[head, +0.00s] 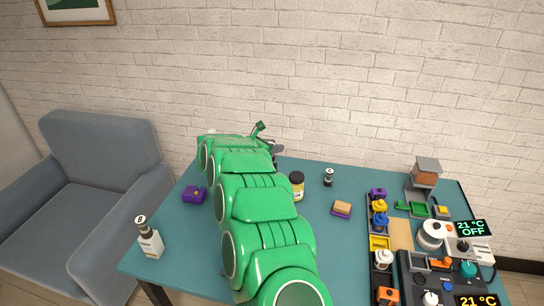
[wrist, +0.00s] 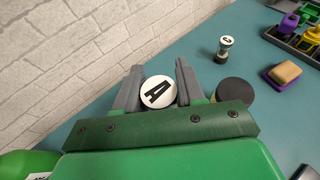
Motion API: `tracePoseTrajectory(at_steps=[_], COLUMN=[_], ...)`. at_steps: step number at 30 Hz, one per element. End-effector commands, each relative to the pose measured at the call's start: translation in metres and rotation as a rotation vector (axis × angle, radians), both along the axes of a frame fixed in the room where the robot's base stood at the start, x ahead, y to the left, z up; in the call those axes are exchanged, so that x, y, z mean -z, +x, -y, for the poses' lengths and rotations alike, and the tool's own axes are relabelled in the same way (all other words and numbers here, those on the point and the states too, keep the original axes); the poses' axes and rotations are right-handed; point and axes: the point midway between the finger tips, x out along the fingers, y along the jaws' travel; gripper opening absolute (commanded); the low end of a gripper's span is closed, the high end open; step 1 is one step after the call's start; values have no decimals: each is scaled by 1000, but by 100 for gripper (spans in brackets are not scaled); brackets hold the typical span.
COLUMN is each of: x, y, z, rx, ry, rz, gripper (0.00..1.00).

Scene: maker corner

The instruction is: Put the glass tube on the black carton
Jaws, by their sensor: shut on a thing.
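In the head view my green arm covers most of the gripper and the held thing, near the table's far edge. A small tube-like container marked "C" (wrist: 226,46) stands upright, apart from the gripper; it also shows in the head view (head: 328,177). I cannot make out a black carton in either view.
A yellow jar with a black lid (head: 297,187) stands right of my arm. Organisers and devices crowd the right. A brick wall rises behind.

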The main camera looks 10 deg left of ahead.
Motion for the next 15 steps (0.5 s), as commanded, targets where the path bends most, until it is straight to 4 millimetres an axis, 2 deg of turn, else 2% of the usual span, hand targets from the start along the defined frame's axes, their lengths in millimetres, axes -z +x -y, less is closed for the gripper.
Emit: tracePoseTrajectory(at_steps=[6, 15], x=[16, 28], y=[12, 21], z=[-4, -8], rx=[2, 1], ry=[-1, 0], rz=[0, 0], gripper=[8, 8])
